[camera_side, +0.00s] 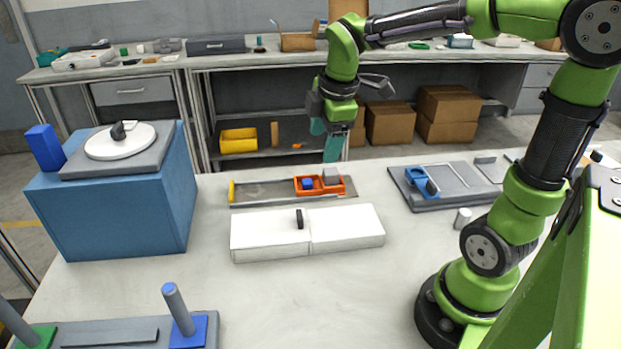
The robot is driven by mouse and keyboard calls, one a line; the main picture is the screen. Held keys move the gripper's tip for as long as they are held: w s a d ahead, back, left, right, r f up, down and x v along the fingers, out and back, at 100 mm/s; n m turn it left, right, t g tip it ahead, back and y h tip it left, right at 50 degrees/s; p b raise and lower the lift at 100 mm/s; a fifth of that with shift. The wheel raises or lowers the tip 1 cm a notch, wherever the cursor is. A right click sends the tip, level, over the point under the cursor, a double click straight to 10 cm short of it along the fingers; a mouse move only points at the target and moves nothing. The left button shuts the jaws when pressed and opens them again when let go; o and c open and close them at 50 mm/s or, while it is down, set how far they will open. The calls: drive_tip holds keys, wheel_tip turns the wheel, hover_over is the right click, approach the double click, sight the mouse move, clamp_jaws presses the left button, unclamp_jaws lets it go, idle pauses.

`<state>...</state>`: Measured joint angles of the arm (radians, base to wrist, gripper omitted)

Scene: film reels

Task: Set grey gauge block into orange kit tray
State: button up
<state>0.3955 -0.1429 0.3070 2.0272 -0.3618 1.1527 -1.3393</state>
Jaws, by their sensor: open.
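The orange kit tray (348,187) sits on a flat grey plate (262,190) near the far edge of the white table. The grey gauge block (331,175) is at the tray's right part, its top showing above the rim; its lower part is hidden, so I cannot tell how deep it sits. My gripper (325,144), with teal fingers, is open and points down just above the grey block. No contact with the block shows.
A white two-part box (270,240) with a black handle stands in front of the tray. A blue cabinet (115,205) with a turntable is on the left. A grey fixture board (455,186) with a blue part lies right, near a small cylinder (463,218). The front middle table is clear.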

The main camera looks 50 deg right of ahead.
drive_tip(key=s+a+m+t+y, duration=0.1)
drive_tip(key=s+a+m+t, duration=0.1)
drive_tip(key=s+m, duration=0.3)
drive_tip(key=s+a+r+m+t+y, duration=0.1)
drive_tip(key=s+a+m, duration=0.4)
drive_tip(key=m, duration=0.5)
drive_tip(key=shift+s+t+y, duration=0.2)
drive_tip(key=shift+t+y, duration=0.4)
